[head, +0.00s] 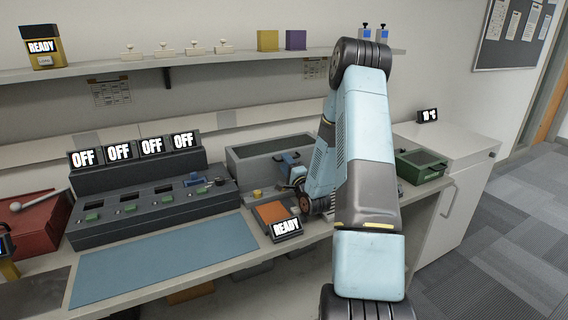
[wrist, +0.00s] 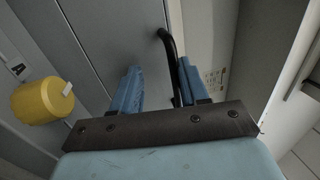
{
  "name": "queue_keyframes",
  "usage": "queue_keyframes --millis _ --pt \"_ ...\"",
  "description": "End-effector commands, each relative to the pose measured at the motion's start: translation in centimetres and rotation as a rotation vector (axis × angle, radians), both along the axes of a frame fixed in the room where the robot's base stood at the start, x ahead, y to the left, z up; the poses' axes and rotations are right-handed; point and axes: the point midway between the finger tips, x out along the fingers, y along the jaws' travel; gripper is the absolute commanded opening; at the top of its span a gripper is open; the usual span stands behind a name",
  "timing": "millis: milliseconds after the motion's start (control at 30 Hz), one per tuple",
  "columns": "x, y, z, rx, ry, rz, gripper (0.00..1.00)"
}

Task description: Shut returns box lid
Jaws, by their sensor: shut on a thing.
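A grey box (head: 250,172), which looks like the returns box, stands at the back of the bench and is partly hidden by my arm. I cannot tell how far its lid is open. In the wrist view a black curved handle (wrist: 166,40) runs along a grey panel (wrist: 110,35) and down between my blue fingers. My gripper (wrist: 158,78) is shut on this handle. In the head view my gripper (head: 288,158) is at the front of the grey box.
A yellow piece (wrist: 42,101) lies to the left in the wrist view. An orange-topped unit with a READY display (head: 287,228) stands in front of the box. A grey console (head: 150,205) is at left and a green case (head: 420,167) at right. The blue mat (head: 165,262) is clear.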

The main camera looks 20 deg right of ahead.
Motion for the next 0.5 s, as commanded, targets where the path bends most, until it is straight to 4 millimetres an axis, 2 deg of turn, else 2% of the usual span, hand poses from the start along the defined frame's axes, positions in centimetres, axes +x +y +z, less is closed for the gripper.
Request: queue_keyframes --millis 33,333,367,433,500 --pt "-0.46 -0.51 -1.35 0.006 0.033 -0.013 0.00" --pt "-0.71 -0.79 -1.51 0.007 0.038 -0.018 0.00" --pt "-0.72 -0.80 -1.52 0.008 0.039 -0.018 0.44" --pt "-0.70 -0.83 -1.49 0.007 0.038 -0.018 0.46" --pt "-0.68 -0.82 -1.44 0.007 0.037 -0.018 0.43"
